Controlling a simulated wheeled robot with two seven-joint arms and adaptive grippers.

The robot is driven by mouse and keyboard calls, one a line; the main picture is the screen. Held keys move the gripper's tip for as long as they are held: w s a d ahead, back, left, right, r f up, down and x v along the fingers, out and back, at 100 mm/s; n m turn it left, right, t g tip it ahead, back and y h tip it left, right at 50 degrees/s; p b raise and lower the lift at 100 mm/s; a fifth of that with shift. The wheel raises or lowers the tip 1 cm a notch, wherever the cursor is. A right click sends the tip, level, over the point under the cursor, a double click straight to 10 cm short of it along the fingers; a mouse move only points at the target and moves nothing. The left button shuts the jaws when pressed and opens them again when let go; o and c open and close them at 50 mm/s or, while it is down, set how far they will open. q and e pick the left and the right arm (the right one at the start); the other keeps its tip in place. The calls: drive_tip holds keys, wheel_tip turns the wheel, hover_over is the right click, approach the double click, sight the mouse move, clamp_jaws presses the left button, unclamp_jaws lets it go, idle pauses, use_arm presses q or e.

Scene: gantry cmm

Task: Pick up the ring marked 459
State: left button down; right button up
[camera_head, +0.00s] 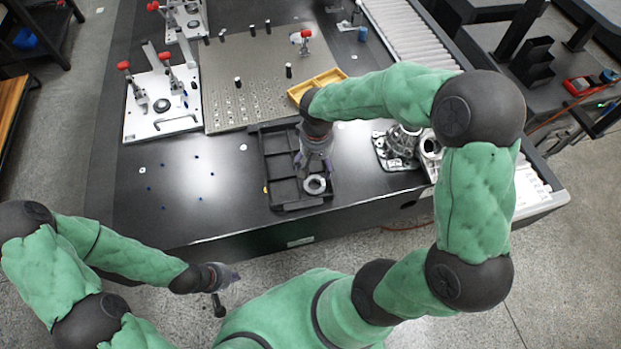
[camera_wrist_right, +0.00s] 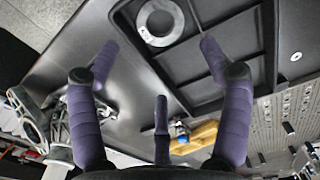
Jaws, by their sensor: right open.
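A round metal ring (camera_head: 316,191) lies in the near right part of the black compartment tray (camera_head: 276,160); no number can be read on it. The ring also shows near the top of the right wrist view (camera_wrist_right: 165,41). My right gripper (camera_head: 313,165) hangs over the tray, just beyond the ring in the head view. In the right wrist view its purple fingers (camera_wrist_right: 157,62) are spread, with nothing between them, and the ring is apart from them. My left gripper (camera_head: 224,282) is off the table's near edge, small in view, its opening unclear.
A yellow tray (camera_head: 318,84) stands behind the black tray. Metal castings (camera_head: 400,146) stand to its right, near the roller conveyor (camera_head: 408,30). A perforated plate (camera_head: 240,100) and a clamp fixture (camera_head: 160,105) are at the back left. The table's front left is mostly clear.

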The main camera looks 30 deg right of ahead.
drive_tip(key=b, duration=0.2)
hover_over(315, 188)
drive_tip(key=f, duration=0.5)
drive_tip(key=shift+w+d, duration=0.15)
drive_tip(key=shift+w, duration=0.05)
wheel_tip(315, 188, down, 5)
drive_tip(key=b, duration=0.2)
drive_tip(key=shift+f+b, duration=0.1)
drive_tip(key=shift+b, duration=0.25)
drive_tip(key=shift+a, duration=0.2)
drive_tip(key=shift+s, duration=0.2)
drive_tip(key=c, duration=1.3)
